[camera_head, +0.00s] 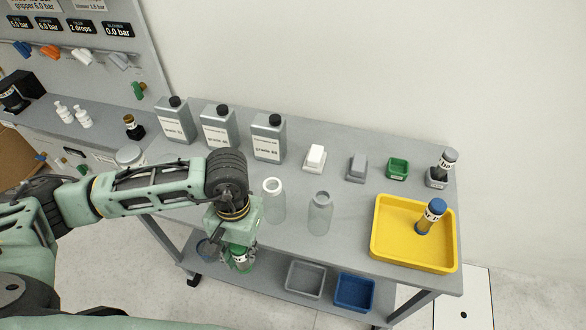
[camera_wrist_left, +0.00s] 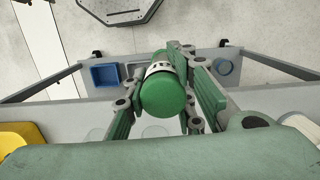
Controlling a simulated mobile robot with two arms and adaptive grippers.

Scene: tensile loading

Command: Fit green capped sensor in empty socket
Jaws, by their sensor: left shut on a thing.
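The green capped sensor (camera_head: 241,254) is in my left gripper (camera_head: 240,262), near the cart's front edge. In the left wrist view, its round green cap (camera_wrist_left: 165,96) and white label band sit between the fingers of my left gripper (camera_wrist_left: 165,72), which is shut on it. A small green open holder (camera_head: 398,168) stands at the back right of the cart top and looks empty. A blue-capped sensor (camera_head: 431,216) leans in the yellow tray (camera_head: 413,265). My right gripper is not in view.
Two clear bottles (camera_head: 273,204) (camera_head: 320,215) stand right of my left gripper. Grey black-capped containers (camera_head: 268,140) line the back left, with white (camera_head: 314,158) and grey (camera_head: 356,167) blocks nearby. Grey (camera_head: 305,279) and blue (camera_head: 354,292) bins sit on the lower shelf.

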